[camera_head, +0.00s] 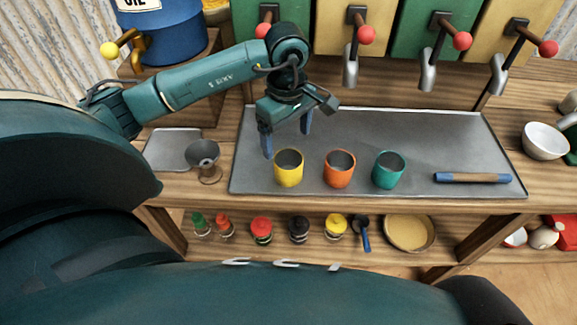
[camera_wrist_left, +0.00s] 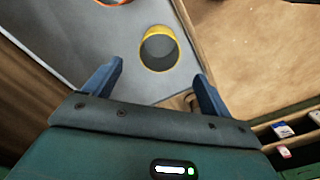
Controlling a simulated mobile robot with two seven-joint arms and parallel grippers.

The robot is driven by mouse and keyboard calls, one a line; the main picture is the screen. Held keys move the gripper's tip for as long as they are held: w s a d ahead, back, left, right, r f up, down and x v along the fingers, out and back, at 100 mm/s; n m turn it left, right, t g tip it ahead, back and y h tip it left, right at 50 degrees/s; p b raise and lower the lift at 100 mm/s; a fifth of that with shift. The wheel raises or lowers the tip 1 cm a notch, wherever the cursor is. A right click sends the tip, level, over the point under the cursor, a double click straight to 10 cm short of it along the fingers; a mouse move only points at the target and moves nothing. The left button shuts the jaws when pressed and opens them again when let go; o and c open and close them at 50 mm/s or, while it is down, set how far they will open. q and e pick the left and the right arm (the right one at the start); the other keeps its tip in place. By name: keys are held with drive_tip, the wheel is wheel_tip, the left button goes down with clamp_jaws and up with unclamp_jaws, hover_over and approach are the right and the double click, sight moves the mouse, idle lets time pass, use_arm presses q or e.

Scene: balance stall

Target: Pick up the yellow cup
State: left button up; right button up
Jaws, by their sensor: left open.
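The yellow cup (camera_head: 289,170) stands upright on the grey metal tray, leftmost of a row of cups. It also shows in the left wrist view (camera_wrist_left: 160,52), ahead of the fingers and centred roughly between them, apart from them. My left gripper (camera_head: 287,140) is open and empty above the tray, just behind and above the yellow cup. Its blue fingers also show in the left wrist view (camera_wrist_left: 158,85). My right gripper is not in view.
An orange cup (camera_head: 340,171) and a green cup (camera_head: 388,171) stand right of the yellow cup on the tray (camera_head: 440,140). A blue-handled tool (camera_head: 472,178) lies at the tray's right. A metal goblet (camera_head: 204,160) stands left. Taps (camera_head: 350,65) hang behind.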

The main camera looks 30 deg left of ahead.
sight(288, 159)
use_arm(q)
wheel_tip(288, 159, down, 9)
drive_tip(key=shift+d+f+p, duration=0.15)
drive_tip(key=shift+p, duration=0.55)
drive_tip(key=c, duration=1.1)
